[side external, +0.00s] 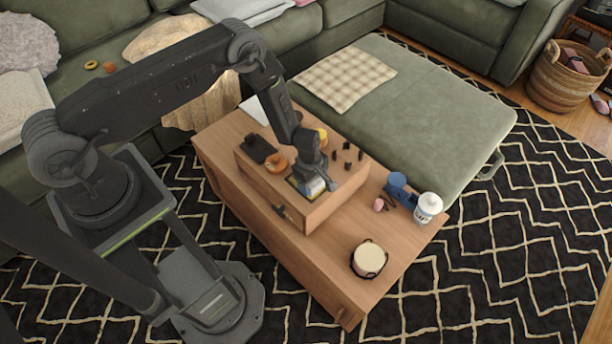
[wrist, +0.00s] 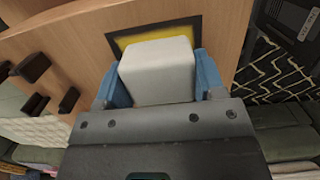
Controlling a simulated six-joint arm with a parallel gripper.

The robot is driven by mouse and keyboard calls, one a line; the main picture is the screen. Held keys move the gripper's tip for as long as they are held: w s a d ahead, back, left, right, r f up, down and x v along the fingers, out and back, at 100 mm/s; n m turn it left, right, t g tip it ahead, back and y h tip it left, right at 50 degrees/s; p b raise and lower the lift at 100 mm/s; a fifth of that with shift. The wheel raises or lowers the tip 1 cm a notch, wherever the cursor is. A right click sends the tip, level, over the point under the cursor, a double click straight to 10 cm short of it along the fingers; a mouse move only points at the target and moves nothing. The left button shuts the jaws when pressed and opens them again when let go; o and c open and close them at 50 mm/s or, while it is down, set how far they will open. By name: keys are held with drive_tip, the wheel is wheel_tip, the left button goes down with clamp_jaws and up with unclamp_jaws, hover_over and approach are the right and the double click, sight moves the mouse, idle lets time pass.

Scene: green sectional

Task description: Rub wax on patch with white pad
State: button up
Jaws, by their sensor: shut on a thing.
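My gripper (side external: 314,188) points down over the near end of a raised wooden box on the wooden table. It is shut on the white pad, a pale block (wrist: 158,72) held between blue fingertips in the wrist view. The patch, a yellow rectangle with a dark border (wrist: 152,35), lies on the box top right by the pad. The pad overlaps part of the patch in the wrist view, and I cannot tell whether they touch. In the side view the patch (side external: 292,181) shows only as a dark and yellow edge beside the gripper.
The wooden box (side external: 322,210) carries an orange ring-like item (side external: 277,163), a dark block (side external: 259,148) and several small dark pegs (side external: 347,156). On the lower table stand a white jar (side external: 428,206), a blue item (side external: 397,184) and a round cream-topped container (side external: 369,260).

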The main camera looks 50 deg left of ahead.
sight(322, 194)
drive_tip(key=d, duration=0.3)
drive_tip(key=shift+d, duration=0.15)
drive_tip(key=shift+a, duration=5.5)
drive_tip(key=shift+w, duration=0.35)
drive_tip(key=shift+s+d, duration=0.1)
drive_tip(key=shift+d, duration=5.4)
drive_tip(key=shift+a, duration=5.5)
wheel_tip(322, 194, up, 8)
